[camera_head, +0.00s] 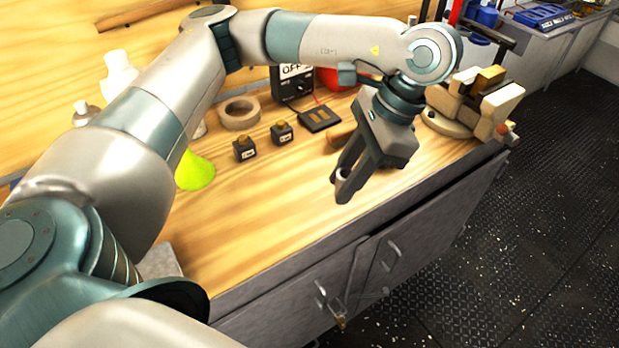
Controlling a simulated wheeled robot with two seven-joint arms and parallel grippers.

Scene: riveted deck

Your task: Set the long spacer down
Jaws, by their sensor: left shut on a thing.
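My left gripper (346,187) reaches over the front part of the wooden workbench, its fingers pointing down and to the left. It is shut on a small, pale grey, round piece with a dark hole in its end, which I take for the long spacer (342,174). The fingers hide most of the spacer, so its length does not show. I cannot tell whether it touches the bench top or hangs above it. My right gripper is not in view.
Behind the gripper are a brown cylinder (340,136), a black tray (320,118) and two small labelled blocks (244,150) (282,132). A tape roll (239,113) and a yellow-green cone (195,173) stand left. The bench top (268,205) left of the gripper is clear.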

